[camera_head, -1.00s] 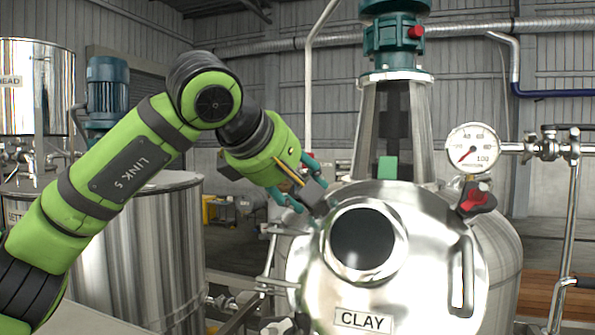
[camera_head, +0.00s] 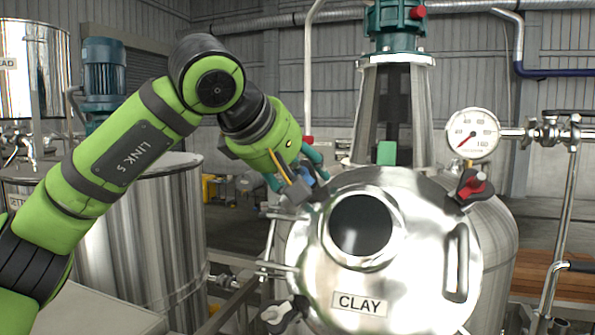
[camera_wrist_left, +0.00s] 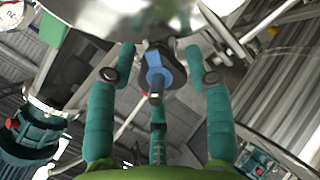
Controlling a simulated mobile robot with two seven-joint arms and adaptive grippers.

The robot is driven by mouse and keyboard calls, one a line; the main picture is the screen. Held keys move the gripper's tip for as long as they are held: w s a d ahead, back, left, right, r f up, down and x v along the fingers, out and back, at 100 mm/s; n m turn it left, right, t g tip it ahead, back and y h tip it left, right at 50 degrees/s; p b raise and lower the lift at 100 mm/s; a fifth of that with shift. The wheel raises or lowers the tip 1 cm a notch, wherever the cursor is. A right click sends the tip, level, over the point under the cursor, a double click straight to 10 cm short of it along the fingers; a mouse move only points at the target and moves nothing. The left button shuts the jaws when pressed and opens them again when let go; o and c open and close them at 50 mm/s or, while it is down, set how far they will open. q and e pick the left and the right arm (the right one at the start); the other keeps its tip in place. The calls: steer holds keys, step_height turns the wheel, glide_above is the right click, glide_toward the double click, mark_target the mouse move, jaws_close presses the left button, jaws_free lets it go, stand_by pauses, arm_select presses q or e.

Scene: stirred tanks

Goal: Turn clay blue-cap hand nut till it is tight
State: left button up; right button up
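The clay tank (camera_head: 400,275) has a shiny round lid with a CLAY label (camera_head: 360,303). The blue-cap hand nut (camera_head: 308,179) is at the lid's upper left edge, mostly hidden by my left gripper (camera_head: 298,182). In the left wrist view the hand nut (camera_wrist_left: 154,72) shows its blue cap and dark body between the teal fingers of the left gripper (camera_wrist_left: 160,62). The fingers are apart, one on each side of the nut, with visible gaps. My right gripper is not in view.
A red-cap hand nut (camera_head: 473,186) is at the lid's upper right, below a pressure gauge (camera_head: 472,134). A lid handle (camera_head: 457,262) stands out at right. Another steel tank (camera_head: 150,245) stands behind my left arm.

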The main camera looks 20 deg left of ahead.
arm_select(q)
steer(key=shift+o, duration=0.3)
steer(key=shift+s+d, duration=0.15)
steer(key=shift+d, duration=0.1)
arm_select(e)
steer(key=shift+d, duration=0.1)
arm_select(q)
steer(key=v, duration=1.2)
steer(key=shift+f, duration=0.1)
